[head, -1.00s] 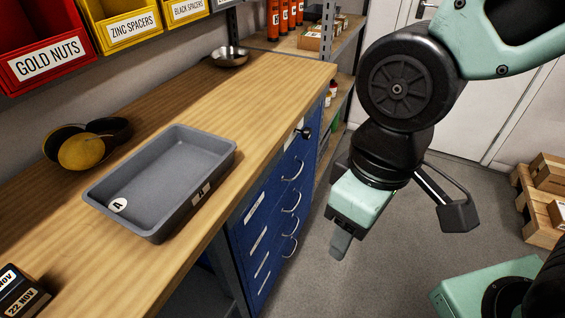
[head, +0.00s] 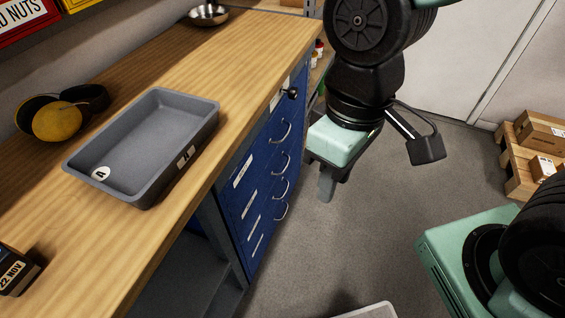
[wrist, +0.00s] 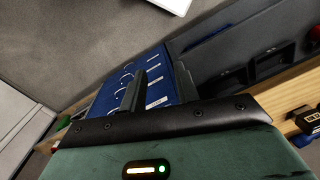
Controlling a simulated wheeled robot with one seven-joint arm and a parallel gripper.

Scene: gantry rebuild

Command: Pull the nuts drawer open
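The blue drawer cabinet (head: 262,165) stands under the workbench, with several drawers, each with a silver arched handle and a white label. The labels are too small to read, so I cannot tell which is the nuts drawer. All drawer fronts look flush. The topmost handle (head: 285,132) is nearest the bench top. My gripper (head: 326,190) hangs in free air to the right of the cabinet, apart from the handles. Its fingers look shut together and hold nothing. In the wrist view, my gripper (wrist: 132,92) overlaps the cabinet's front (wrist: 156,75) and partly hides it.
A black knob (head: 292,93) sticks out above the handles. Boxes (head: 540,135) on a pallet stand at the right.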

